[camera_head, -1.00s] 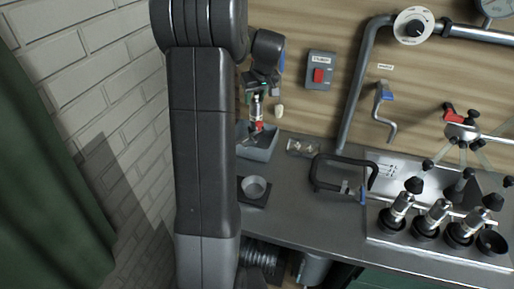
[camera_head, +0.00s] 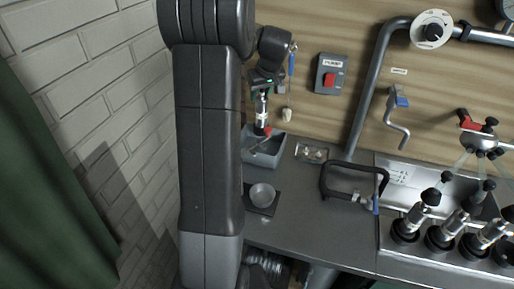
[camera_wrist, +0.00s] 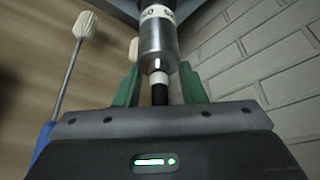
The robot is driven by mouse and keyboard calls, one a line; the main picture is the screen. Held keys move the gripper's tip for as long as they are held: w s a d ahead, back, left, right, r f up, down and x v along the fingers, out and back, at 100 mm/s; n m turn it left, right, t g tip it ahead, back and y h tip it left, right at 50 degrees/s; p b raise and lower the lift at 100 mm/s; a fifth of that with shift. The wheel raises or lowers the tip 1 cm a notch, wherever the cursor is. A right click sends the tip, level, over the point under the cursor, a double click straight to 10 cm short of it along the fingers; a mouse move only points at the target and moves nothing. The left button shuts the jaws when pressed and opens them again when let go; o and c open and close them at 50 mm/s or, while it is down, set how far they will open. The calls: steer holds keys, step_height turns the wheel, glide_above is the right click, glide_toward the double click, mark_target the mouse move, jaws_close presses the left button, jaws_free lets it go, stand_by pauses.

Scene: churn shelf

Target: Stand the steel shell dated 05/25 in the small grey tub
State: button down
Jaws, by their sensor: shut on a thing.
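My gripper (camera_head: 263,90) is at the back left of the bench, its green fingers shut on a steel shell (camera_head: 262,111). In the wrist view the shell (camera_wrist: 158,40) shows between the fingers, with a pale label band and a dark end towards the gripper. The label's date is not legible. The grey tub (camera_head: 251,156) stands on the bench below the shell. A red-ended tool (camera_head: 268,131) shows at the tub, just under the shell. Whether the shell touches the tool or the tub cannot be told.
A round metal cup (camera_head: 261,193) sits on a dark square plate in front of the tub. A brush (camera_head: 289,112) hangs on the wall beside my gripper. A black clamp (camera_head: 331,181) and several shells in black holders (camera_head: 439,238) are to the right.

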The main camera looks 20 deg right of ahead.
mark_target(264, 102)
steer(key=shift+w, duration=0.35)
step_height(264, 102, down, 10)
steer(key=shift+w+p, duration=0.1)
steer(key=shift+p, duration=1.05)
steer(key=shift+f, duration=0.1)
steer(key=c, duration=0.9)
jaws_free()
steer(key=b+v, duration=0.2)
steer(key=v, duration=1)
steer(key=shift+a, duration=0.1)
